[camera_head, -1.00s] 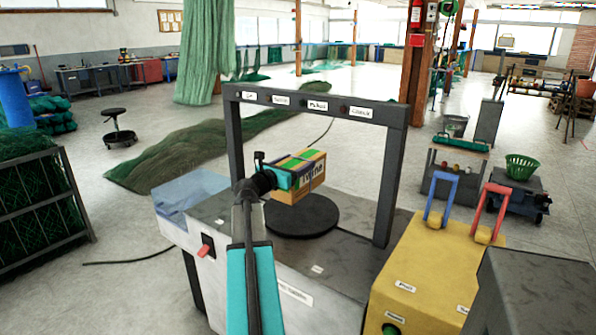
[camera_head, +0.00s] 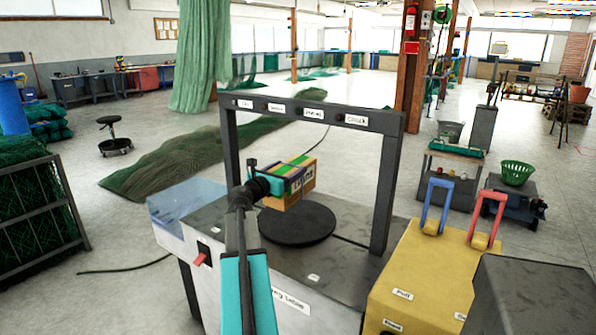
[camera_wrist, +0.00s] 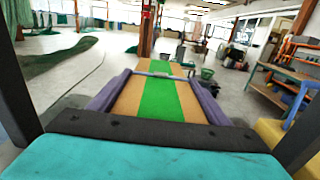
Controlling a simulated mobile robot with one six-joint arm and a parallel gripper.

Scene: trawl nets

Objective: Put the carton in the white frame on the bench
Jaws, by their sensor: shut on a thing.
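In the wrist view the carton (camera_wrist: 158,98) lies between the two purple-grey fingers of my gripper (camera_wrist: 158,88), green stripe up the middle. I cannot make out a white frame on a bench in either view.
The machine's dark labelled gantry (camera_head: 315,112) surrounds the space by the carton. The black round plate (camera_head: 297,224) is bare. A yellow box (camera_head: 415,275) with blue and red handles stands right. A green basket (camera_head: 517,172) sits on a cart. Open floor lies behind.

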